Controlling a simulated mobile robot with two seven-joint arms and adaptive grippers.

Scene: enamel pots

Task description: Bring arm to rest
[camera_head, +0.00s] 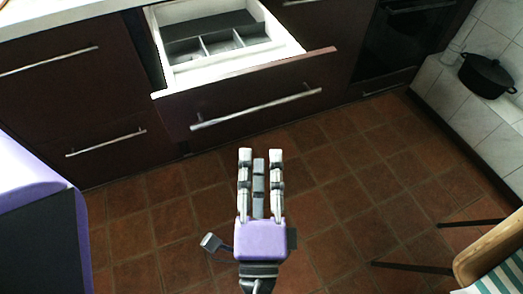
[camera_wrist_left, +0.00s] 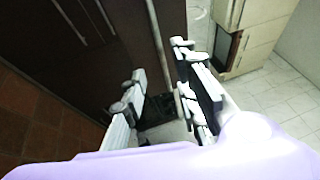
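My left gripper (camera_head: 260,163) is in the lower middle of the head view, with its purple palm toward the bottom edge. Its fingers are straight and point toward the cabinets, over the brown tiled floor. In the left wrist view the fingers (camera_wrist_left: 160,62) stand apart with nothing held between them, so it is open and empty. It shows in front of an open drawer (camera_head: 262,108) in the head view, and no contact is visible. My right gripper is in neither view.
The pulled-out drawer has a white inside with grey compartments and a long metal handle (camera_head: 256,107). A black pot (camera_head: 487,76) stands on a tiled ledge (camera_head: 452,92) at right. A chair (camera_head: 495,250) with a striped seat is at bottom right. Floor tiles (camera_head: 350,190) between are clear.

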